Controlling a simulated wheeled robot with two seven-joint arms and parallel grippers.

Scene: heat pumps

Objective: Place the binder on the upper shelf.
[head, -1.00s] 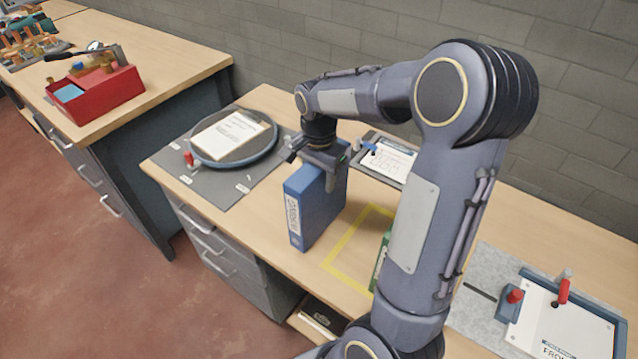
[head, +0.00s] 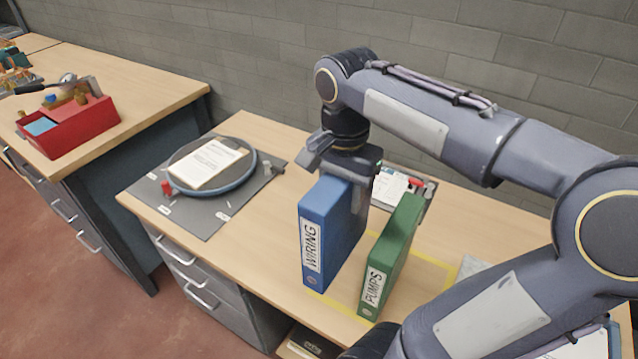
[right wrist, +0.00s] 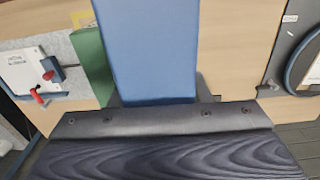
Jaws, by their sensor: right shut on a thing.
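A blue binder (head: 330,236) labelled WIRING stands upright at the left side of the yellow outline on the bench. My right gripper (head: 345,178) is shut on its top rear part from above. In the right wrist view the blue binder (right wrist: 151,48) fills the middle, between the fingers. A green binder (head: 390,258) labelled PUMPS stands upright just right of the blue one, with a gap between them. I cannot tell whether the blue binder touches the bench. No upper shelf can be made out. My left gripper is out of view.
A grey mat (head: 208,222) with a round turntable (head: 247,171) bearing papers lies to the left. A clipboard (head: 393,186) lies behind the binders. A red tray (head: 66,125) sits on the other bench. My right arm covers the right side.

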